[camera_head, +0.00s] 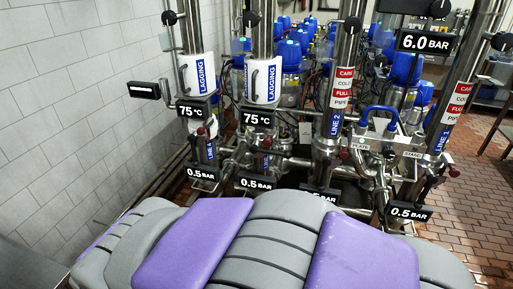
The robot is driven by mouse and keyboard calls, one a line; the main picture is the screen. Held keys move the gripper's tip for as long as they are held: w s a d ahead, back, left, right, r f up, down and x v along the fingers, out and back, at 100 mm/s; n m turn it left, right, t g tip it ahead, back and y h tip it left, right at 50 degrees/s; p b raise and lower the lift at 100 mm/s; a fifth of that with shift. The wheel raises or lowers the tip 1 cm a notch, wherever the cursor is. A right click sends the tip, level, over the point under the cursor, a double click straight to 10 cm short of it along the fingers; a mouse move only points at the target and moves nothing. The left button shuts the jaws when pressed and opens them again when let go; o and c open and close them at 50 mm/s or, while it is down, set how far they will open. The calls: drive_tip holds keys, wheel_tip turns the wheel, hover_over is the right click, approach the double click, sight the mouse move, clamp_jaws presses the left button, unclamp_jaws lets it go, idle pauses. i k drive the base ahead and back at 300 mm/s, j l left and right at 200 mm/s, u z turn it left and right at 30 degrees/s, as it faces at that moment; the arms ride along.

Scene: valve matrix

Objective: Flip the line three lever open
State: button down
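Several vertical steel pipes stand ahead of me. A blue label reading LINE 2 (336,123) is on the third pipe from the left, and one reading LINE 1 (441,138) is on the rightmost pipe. The pipe left of line 2 has a white lagging jacket (263,80) and a lower blue label too small to read, so I cannot confirm it as line three. A curved black handle (254,78) shows against this jacket. A small red knob (267,142) sits lower on the same pipe. I cannot tell which part is the line three lever. My gripper is not in view.
Black displays read 75 °C (257,119), 0.5 BAR (256,183) and 6.0 BAR (425,42). A tiled wall (60,110) bounds the left. Blue-topped units (405,68) crowd the back. Brick-coloured floor (480,215) is open at right. My purple and grey body fills the bottom.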

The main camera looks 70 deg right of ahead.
sight(274, 152)
drive_tip(key=k+j+z, duration=0.1)
drive_tip(key=z, duration=2.15)
